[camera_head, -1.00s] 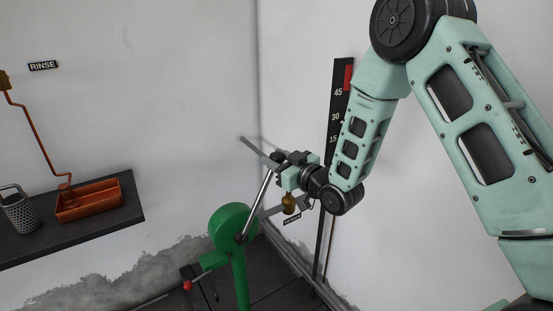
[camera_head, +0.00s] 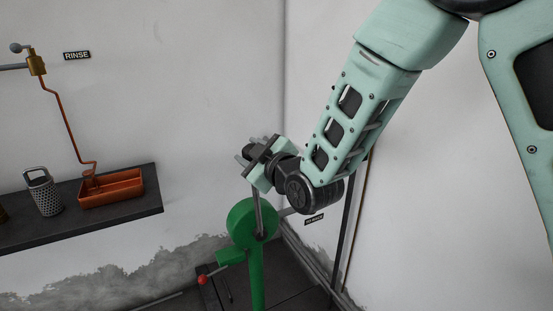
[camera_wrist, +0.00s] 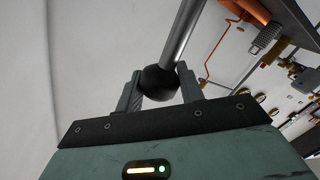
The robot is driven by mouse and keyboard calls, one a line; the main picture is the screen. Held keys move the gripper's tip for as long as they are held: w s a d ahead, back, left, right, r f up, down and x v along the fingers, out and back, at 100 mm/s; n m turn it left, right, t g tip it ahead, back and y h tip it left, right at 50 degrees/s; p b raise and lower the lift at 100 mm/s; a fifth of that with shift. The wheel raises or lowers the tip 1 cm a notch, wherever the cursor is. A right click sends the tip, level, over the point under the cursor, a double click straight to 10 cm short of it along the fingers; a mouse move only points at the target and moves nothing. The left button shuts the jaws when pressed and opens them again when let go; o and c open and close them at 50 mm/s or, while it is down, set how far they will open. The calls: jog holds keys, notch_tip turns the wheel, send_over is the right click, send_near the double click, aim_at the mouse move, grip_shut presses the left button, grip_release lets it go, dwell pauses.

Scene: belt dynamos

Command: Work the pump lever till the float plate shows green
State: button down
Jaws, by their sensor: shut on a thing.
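The green pump (camera_head: 250,216) stands in the corner with its grey metal lever (camera_head: 257,212) rising almost upright from the hub. My gripper (camera_head: 256,163) is at the top of the lever. In the wrist view its fingers (camera_wrist: 161,90) are closed on the lever's black ball knob (camera_wrist: 158,84), with the rod (camera_wrist: 184,30) running up from it. The numbered gauge board is mostly hidden behind my arm; only a dark lower strip (camera_head: 345,232) shows. The float plate and its colour are not visible now.
A dark shelf (camera_head: 140,211) on the left holds an orange tray (camera_head: 113,187) and a perforated metal can (camera_head: 44,193). A copper pipe (camera_head: 66,125) and a RINSE sign (camera_head: 77,55) are above.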

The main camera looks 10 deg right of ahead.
jog(key=s+a+f+n, duration=0.1)
jog(key=a+n, duration=0.1)
jog(key=a, duration=0.3)
jog(key=s+a+f+n+h+b, duration=0.1)
jog(key=s+a+f+n, duration=0.1)
jog(key=a, duration=0.3)
jog(key=shift+a+f+n, duration=0.15)
jog(key=shift+a+n, duration=0.1)
jog(key=shift+n, duration=0.05)
jog(key=shift+s, duration=0.1)
jog(key=c, duration=0.9)
grip_release()
jog(key=shift+a+f, duration=0.1)
jog(key=shift+r+b+v, duration=0.15)
jog(key=shift+b+v, duration=1.5)
jog(key=shift+v, duration=2.7)
jog(key=shift+r+b+v, duration=0.15)
jog(key=shift+b+v, duration=1.45)
jog(key=shift+v, duration=2.75)
